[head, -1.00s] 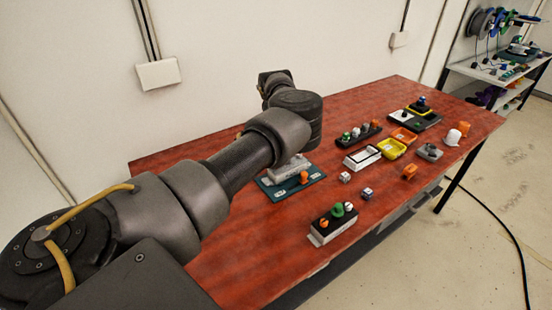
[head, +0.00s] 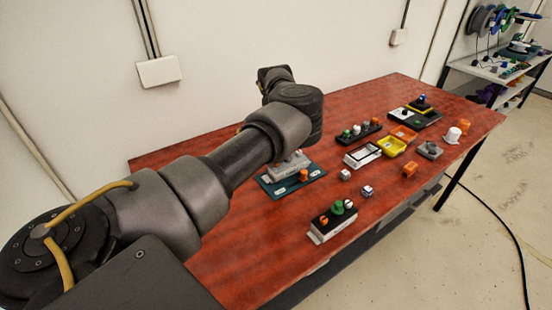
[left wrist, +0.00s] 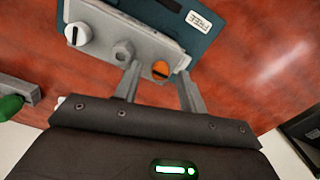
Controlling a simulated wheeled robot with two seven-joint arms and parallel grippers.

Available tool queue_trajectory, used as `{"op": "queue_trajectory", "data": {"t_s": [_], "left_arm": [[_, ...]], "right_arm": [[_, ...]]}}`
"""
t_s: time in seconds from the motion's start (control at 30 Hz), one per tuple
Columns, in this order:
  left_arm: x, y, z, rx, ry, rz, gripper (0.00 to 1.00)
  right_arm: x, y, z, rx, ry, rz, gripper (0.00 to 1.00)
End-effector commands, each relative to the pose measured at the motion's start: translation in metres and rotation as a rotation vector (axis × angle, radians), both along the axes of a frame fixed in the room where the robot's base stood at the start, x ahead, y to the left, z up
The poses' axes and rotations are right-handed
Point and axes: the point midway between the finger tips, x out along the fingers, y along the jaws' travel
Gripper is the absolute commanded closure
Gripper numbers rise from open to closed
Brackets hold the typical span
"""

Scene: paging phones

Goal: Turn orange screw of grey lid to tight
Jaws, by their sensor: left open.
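The grey lid (head: 286,169) lies on a teal board (head: 318,172) under my left arm. An orange part (head: 303,174) stands at its near right side. In the left wrist view the grey lid (left wrist: 143,42) carries a white knob (left wrist: 77,35), a grey knob (left wrist: 122,50) and the orange screw (left wrist: 160,70) with a dark slot. My left gripper (left wrist: 159,73) is open, with one finger on each side of the orange screw. I cannot tell whether the fingers touch it. In the head view my arm hides the gripper. My right gripper is not in view.
A black and white block with knobs (head: 333,221) stands near the front edge. Two small cubes (head: 367,190) lie behind it. A white-framed box (head: 362,156), yellow tray (head: 391,147) and grey part (head: 429,150) stand to the right. The wall is behind the table.

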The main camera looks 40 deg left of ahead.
Motion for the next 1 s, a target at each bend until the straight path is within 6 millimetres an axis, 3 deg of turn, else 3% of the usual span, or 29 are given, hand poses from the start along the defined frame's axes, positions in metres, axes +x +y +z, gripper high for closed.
{"op": "queue_trajectory", "data": {"t_s": [0.3,0.5,0.7,1.0], "left_arm": [[0.001,0.000,0.060,-0.002,-0.005,0.001,0.59],[0.001,0.000,0.090,-0.001,-0.003,0.000,0.59],[0.000,0.000,0.100,-0.001,0.001,0.000,0.59],[0.000,0.000,0.101,-0.001,0.001,0.000,0.59]], "right_arm": [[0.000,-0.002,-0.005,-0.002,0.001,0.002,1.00],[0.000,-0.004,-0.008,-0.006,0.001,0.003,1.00],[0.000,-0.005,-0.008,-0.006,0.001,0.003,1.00],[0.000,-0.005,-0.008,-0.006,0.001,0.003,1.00]]}}
